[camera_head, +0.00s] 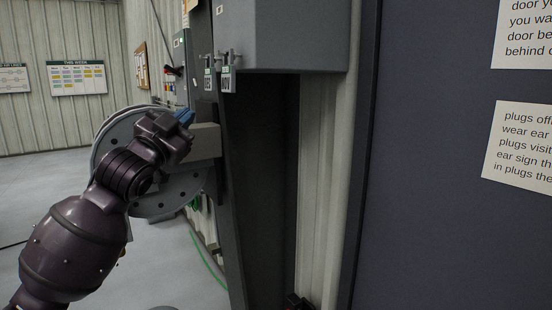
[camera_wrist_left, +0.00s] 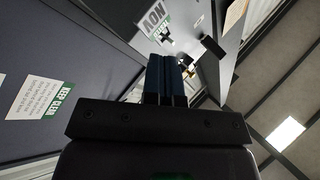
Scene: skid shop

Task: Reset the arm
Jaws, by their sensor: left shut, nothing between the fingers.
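My left arm reaches in from the lower left of the head view. Its gripper (camera_head: 186,118) is in front of a round grey reel (camera_head: 160,205) and a grey bracket, with blue fingertips pointing up and right. In the left wrist view the blue fingers (camera_wrist_left: 166,80) lie side by side, shut and empty. I cannot tell whether the gripper touches the reel or bracket. My right gripper is not in view.
A grey cabinet (camera_head: 290,35) with hanging tags (camera_head: 227,80) stands close on the right of the gripper. A dark panel (camera_head: 440,180) with notices fills the right side. A green hose (camera_head: 207,262) hangs below the reel. Open floor (camera_head: 50,185) lies at the left.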

